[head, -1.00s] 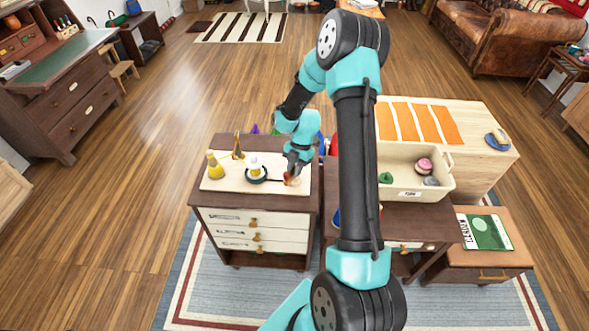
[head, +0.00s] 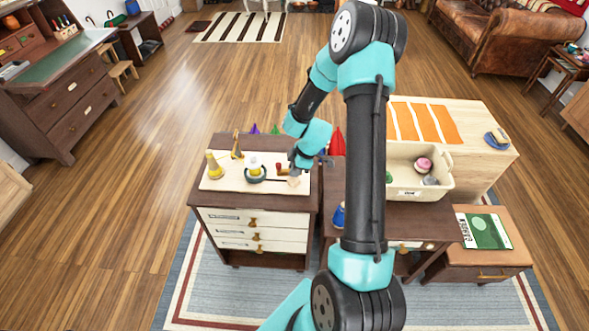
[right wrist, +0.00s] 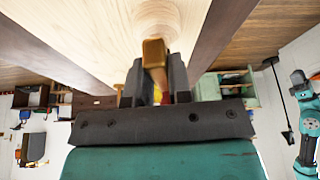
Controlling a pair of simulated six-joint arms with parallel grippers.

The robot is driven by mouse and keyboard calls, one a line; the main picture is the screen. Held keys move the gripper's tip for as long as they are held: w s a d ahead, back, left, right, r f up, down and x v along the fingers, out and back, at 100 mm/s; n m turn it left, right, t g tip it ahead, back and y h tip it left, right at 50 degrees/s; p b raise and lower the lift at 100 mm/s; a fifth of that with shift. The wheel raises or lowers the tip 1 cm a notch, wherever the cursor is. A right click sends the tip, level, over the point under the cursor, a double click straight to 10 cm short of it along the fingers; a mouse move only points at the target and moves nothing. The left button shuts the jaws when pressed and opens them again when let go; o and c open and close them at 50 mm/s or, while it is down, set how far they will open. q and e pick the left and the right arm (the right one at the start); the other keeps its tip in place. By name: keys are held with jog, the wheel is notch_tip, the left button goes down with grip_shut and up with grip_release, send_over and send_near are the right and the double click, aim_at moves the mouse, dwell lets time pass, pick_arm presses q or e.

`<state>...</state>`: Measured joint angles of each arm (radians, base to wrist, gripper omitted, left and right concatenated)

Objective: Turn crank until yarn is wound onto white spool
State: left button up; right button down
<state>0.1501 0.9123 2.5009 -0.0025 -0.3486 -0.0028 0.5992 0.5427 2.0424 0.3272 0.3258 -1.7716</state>
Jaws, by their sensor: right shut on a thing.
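A white spool (head: 254,162) with some yellow on it stands on the pale board (head: 218,184) on top of the left cabinet. A dark ring (head: 255,177) surrounds its foot, and a thin dark crank arm (head: 275,180) reaches right from it. A yellow cone (head: 214,166) of yarn stands left of the spool. My right gripper (head: 294,176) is at the crank's right end, low over the board. In the right wrist view its fingers are shut on the brass-coloured crank handle (right wrist: 154,54). The yarn strand is too small to make out. My left gripper is not seen.
A small brass-coloured upright (head: 237,146) stands behind the spool, and a small reddish piece (head: 281,169) lies near the gripper. Coloured cones, including a red one (head: 337,142), stand behind. A cream bin (head: 408,193) is at right. The board's front strip is clear.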

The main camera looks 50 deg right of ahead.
jog(key=m+h, duration=0.1)
jog(key=m, duration=0.2)
jog(key=m+t+h, duration=0.1)
jog(key=m, duration=0.2)
jog(key=shift+s+a, duration=0.1)
jog(key=shift+m, duration=0.5)
jog(key=c, duration=1)
grip_release()
jog(key=shift+c, duration=0.2)
